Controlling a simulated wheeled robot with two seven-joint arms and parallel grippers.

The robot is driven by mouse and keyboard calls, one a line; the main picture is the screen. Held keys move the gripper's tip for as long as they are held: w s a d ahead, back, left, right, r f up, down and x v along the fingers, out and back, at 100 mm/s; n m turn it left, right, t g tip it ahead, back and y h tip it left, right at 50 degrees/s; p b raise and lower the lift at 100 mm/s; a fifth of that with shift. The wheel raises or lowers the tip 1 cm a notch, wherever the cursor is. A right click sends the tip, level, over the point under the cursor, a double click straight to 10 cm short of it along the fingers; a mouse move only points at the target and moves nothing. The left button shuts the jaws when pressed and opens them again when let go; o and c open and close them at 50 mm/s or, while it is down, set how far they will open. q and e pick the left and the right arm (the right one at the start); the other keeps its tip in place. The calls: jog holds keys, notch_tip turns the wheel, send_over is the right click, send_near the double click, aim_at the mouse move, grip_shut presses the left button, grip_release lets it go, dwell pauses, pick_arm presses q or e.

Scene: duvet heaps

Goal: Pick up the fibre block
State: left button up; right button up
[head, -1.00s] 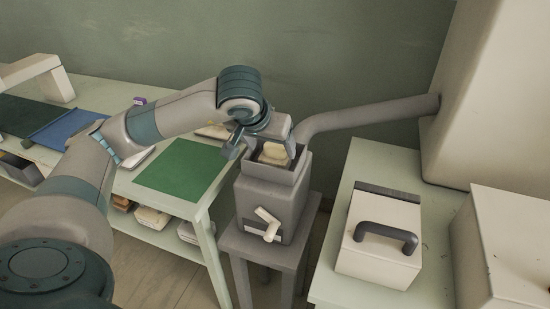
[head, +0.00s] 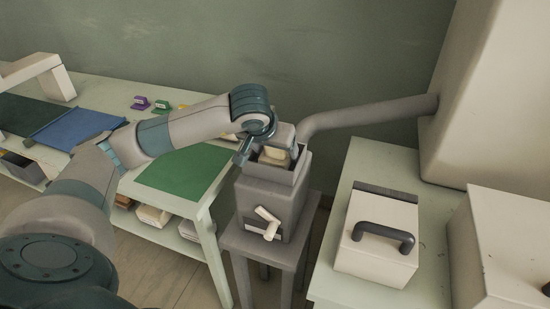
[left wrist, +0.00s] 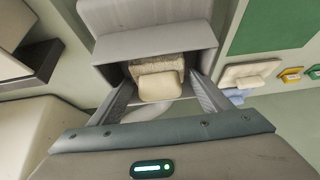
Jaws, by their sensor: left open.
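The fibre block (left wrist: 160,87) is pale cream, with a smooth rounded front part and a rougher, greyish part behind it. It lies in the open top of the grey hopper box (left wrist: 115,45). In the head view the block (head: 273,157) shows only partly, under my left gripper (head: 268,150). My left gripper is open above the hopper mouth. In the left wrist view its two fingers (left wrist: 160,82) stand one on each side of the block, with gaps visible. How deep the fingertips reach is unclear. My right gripper is not in view.
The hopper (head: 268,205) has a cream handle (head: 267,222) and stands on a grey stool (head: 262,242). A grey pipe (head: 370,113) runs right from behind it. A handled cream box (head: 378,240) stands right; a table with a green mat (head: 185,168) stands left.

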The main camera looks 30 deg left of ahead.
pick_arm(q)
jog(key=shift+c, duration=0.4)
jog(key=c, duration=0.8)
jog(key=shift+r, duration=0.1)
jog(key=shift+c, duration=0.2)
